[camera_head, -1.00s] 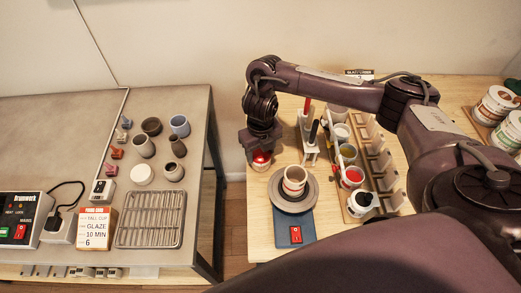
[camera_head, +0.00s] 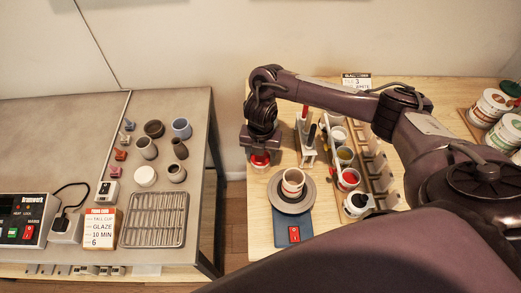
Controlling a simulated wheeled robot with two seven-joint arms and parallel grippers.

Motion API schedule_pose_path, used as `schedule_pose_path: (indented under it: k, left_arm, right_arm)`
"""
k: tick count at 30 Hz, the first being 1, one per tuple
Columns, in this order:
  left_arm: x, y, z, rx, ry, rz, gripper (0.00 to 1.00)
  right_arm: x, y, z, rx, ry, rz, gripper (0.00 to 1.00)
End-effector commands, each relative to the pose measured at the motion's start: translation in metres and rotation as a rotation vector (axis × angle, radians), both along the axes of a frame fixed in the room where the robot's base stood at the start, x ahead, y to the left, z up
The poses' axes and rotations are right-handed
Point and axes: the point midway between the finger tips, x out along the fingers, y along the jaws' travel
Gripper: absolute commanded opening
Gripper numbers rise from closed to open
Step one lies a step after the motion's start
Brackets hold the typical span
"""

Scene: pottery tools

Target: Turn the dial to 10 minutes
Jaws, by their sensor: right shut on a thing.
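My right gripper (camera_head: 259,154) points down at the left edge of the wooden table. It is shut on a small round red-topped thing with a pale base (camera_head: 259,161), which may be the dial; the fingers hide much of it and I can read no marks. An orange and white card (camera_head: 101,228) on the grey table reads "GLAZE", "10 MIN" and "6". A control box (camera_head: 25,219) with a green and a red button stands at the far left; I see no clear dial on it. My left gripper is not in view.
A tool stand (camera_head: 308,145) and glaze cups (camera_head: 345,156) are further right. A wire rack (camera_head: 152,219) and several pots lie on the grey table.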

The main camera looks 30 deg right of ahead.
Motion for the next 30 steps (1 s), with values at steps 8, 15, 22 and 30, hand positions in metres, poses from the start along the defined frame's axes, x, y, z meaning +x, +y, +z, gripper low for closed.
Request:
schedule_pose_path:
  k: [8, 15, 22, 30]
  left_arm:
    - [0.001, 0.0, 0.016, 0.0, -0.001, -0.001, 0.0]
    - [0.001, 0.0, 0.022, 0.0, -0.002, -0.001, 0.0]
    - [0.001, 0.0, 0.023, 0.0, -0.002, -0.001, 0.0]
    - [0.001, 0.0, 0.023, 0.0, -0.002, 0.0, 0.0]
  right_arm:
    - [-0.001, 0.0, 0.002, 0.001, 0.002, -0.198, 0.32]
    - [0.0, 0.0, 0.001, 0.0, 0.001, -0.296, 0.32]
    - [0.0, 0.0, 0.0, 0.001, -0.001, -0.332, 0.32]
    - [0.0, 0.0, 0.0, 0.001, -0.001, -0.335, 0.32]
